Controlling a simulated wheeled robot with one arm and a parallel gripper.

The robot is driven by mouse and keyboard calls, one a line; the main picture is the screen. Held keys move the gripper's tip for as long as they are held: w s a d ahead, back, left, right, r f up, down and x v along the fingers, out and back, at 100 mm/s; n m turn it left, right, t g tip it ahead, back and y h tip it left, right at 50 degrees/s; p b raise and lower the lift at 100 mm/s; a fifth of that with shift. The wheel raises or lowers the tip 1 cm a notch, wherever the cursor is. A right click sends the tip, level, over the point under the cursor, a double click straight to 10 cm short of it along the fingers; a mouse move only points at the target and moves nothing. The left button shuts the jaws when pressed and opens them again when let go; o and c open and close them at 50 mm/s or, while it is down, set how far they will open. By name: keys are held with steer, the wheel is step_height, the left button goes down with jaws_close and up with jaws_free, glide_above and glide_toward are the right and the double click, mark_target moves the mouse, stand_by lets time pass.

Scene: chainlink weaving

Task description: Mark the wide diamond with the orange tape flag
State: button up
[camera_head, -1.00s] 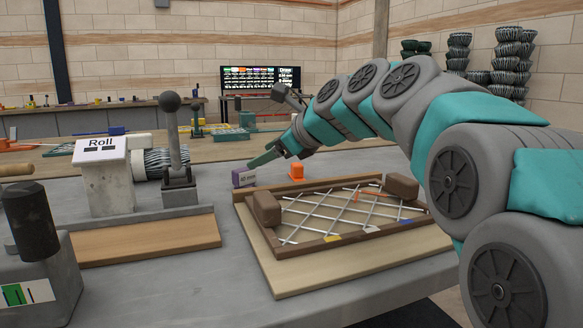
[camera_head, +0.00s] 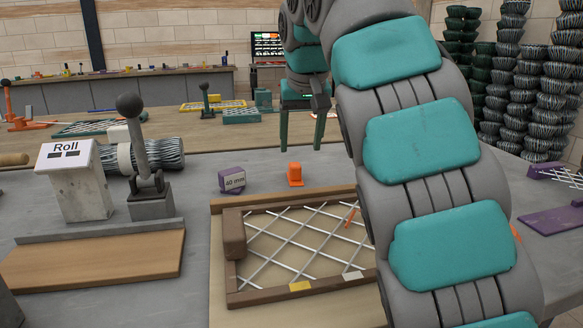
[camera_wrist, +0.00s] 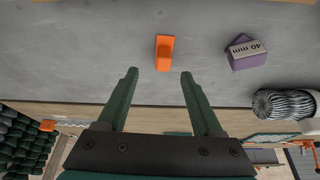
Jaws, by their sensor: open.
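The orange tape flag (camera_head: 295,174), a small upright piece on a wider foot, stands on the grey bench behind the frame. My gripper (camera_head: 301,144) is above and beyond it, green fingers pointing down, apart and empty. In the wrist view the flag (camera_wrist: 165,52) lies just ahead of the gap between the fingertips (camera_wrist: 159,73), not touched by them. The wire mesh (camera_head: 300,240) of diamonds is stretched in a brown wooden frame (camera_head: 232,240). A thin orange strip (camera_head: 350,217) shows on the mesh. My arm hides the frame's right part; I cannot tell which diamond is wide.
A purple "40 mm" block (camera_head: 232,181) stands left of the flag; it also shows in the wrist view (camera_wrist: 246,53). A lever device (camera_head: 150,190) and "Roll" post (camera_head: 75,182) stand farther left. Bare bench lies around the flag.

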mark_target(295, 165)
steer(key=shift+a+x, duration=0.15)
steer(key=shift+x, duration=1.75)
steer(key=shift+a+x, duration=0.15)
steer(key=shift+x, duration=1.75)
jaws_close()
